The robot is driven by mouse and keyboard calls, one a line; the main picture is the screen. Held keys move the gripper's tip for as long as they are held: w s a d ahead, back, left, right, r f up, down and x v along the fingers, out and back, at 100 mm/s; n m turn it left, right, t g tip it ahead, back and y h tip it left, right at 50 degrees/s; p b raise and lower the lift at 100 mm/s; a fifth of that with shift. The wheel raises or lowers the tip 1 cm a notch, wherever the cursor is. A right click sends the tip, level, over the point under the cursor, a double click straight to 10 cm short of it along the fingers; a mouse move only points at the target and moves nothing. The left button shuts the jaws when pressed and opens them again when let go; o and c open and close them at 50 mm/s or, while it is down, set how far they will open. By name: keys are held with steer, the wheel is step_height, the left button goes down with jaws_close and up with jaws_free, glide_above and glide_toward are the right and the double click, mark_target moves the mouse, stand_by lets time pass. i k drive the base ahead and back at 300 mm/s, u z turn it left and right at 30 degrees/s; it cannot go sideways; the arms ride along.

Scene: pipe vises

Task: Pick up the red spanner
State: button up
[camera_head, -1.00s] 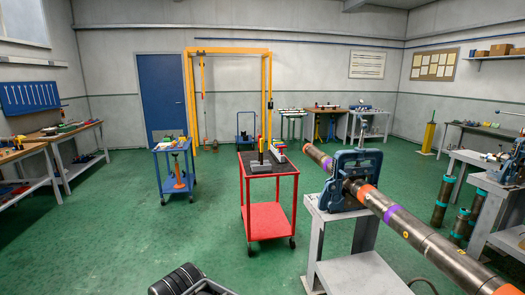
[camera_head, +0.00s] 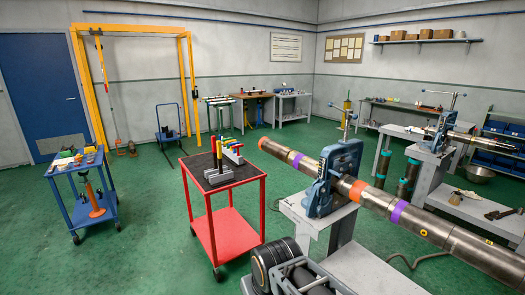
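I cannot make out a clear red spanner. The nearest match is a thin upright red shape (camera_head: 219,150) on top of the red trolley (camera_head: 264,200). It stands beside a dark upright piece and a row of coloured pieces in a grey holder (camera_head: 218,176). At this size I cannot tell whether it is a spanner handle. My gripper is not clearly seen. A dark ridged part with a grey frame at the bottom centre looks like mine, but no fingertips show.
A blue pipe vise (camera_head: 340,165) on a grey stand clamps a long pipe (camera_head: 410,218) that runs to the lower right. A blue trolley (camera_head: 97,200) with small items stands left, before a yellow gantry (camera_head: 188,75). Green floor (camera_head: 150,250) is clear between the trolleys.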

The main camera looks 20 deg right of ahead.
mark_target(213, 139)
steer(key=u, duration=0.25)
steer(key=i, duration=1.75)
steer(key=u, duration=0.2)
